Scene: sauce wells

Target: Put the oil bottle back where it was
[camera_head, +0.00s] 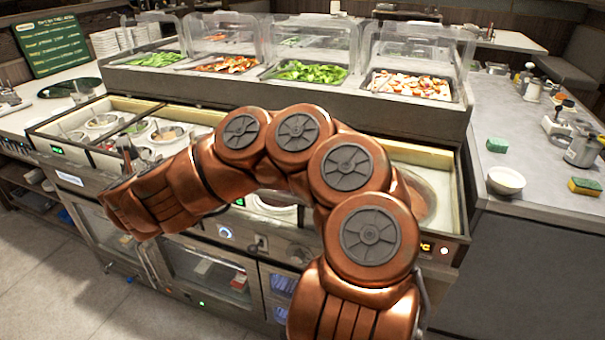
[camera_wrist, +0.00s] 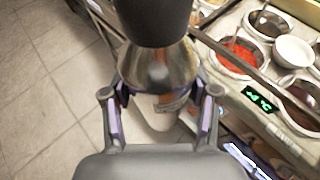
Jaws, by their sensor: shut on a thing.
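The oil bottle (camera_wrist: 158,66) fills the upper middle of the wrist view, with a wide dark top and a clear, brownish body. My gripper (camera_wrist: 162,95) is shut on its body, one finger on each side. The bottle appears to be over the floor just in front of the counter's front edge. In the head view my arm reaches left across the counter front; the bottle cannot be made out there. The sauce wells (camera_head: 70,136) are at the left of the counter; one with red sauce (camera_wrist: 239,56) shows in the wrist view.
A small white bowl (camera_wrist: 292,51) sits among the wells. A covered salad bar (camera_head: 290,92) stands behind. The right worktop holds a white bowl (camera_head: 506,181), a green sponge (camera_head: 497,145), a yellow-green sponge (camera_head: 585,186) and dispensers (camera_head: 582,150). Open floor (camera_wrist: 50,90) lies in front of the counter.

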